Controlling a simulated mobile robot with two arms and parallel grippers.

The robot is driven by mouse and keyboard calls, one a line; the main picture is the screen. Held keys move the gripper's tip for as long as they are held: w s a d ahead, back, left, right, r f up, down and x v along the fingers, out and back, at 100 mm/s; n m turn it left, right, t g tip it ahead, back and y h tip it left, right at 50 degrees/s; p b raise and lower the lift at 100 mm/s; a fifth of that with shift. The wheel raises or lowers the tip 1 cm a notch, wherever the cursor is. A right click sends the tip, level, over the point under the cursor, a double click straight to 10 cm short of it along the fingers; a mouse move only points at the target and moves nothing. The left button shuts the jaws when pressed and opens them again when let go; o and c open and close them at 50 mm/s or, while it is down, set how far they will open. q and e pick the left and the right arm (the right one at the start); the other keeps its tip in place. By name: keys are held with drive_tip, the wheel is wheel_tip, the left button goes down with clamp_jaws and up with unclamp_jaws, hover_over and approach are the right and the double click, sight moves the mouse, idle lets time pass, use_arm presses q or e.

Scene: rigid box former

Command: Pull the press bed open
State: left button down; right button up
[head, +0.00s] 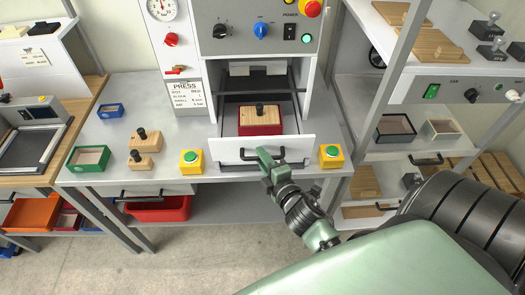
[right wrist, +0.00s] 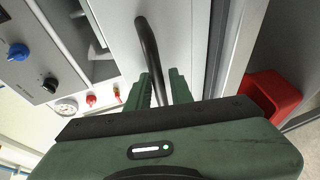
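The press bed (head: 225,149) is a white-fronted drawer under the press, with a black bar handle (head: 246,155) across its front. Part of its grey tray shows behind the front. A red box with a wooden block and black knob (head: 260,119) stands on the tray. My right gripper (head: 266,156) is at the handle. In the right wrist view, the black handle bar (right wrist: 149,50) runs between the two green fingers (right wrist: 161,86), which are close together on either side of it. My left gripper is not in view.
Yellow button boxes with green tops stand left (head: 191,162) and right (head: 331,156) of the bed on the grey bench (head: 180,100). Wooden blocks with black knobs (head: 141,158) and a green tray (head: 88,159) lie further left. A red bin (head: 160,208) hangs below. A shelf post (head: 393,80) stands right.

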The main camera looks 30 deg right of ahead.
drive_tip(key=b+v, duration=0.2)
drive_tip(key=v, duration=0.5)
drive_tip(key=shift+s, duration=0.4)
drive_tip(key=shift+a, duration=0.1)
drive_tip(key=s+a+f+m+g+y, duration=0.1)
drive_tip(key=s+a+f+m+g, duration=0.15)
drive_tip(key=f, duration=0.85)
drive_tip(key=s+a+f+m+g+b, duration=0.15)
drive_tip(key=s+f, duration=0.25)
drive_tip(key=f, duration=0.7)
drive_tip(key=s+a+f+m+g+y, duration=0.1)
drive_tip(key=s+f+m+g, duration=0.2)
drive_tip(key=f, duration=0.8)
drive_tip(key=s+f+m+g, duration=0.3)
drive_tip(key=s+f, duration=0.6)
drive_tip(key=s, duration=0.2)
drive_tip(key=s+f+m+g, duration=0.3)
drive_tip(key=s+f, duration=0.6)
drive_tip(key=s, duration=0.3)
drive_tip(key=shift+g+b, duration=0.4)
drive_tip(key=shift+g, duration=0.4)
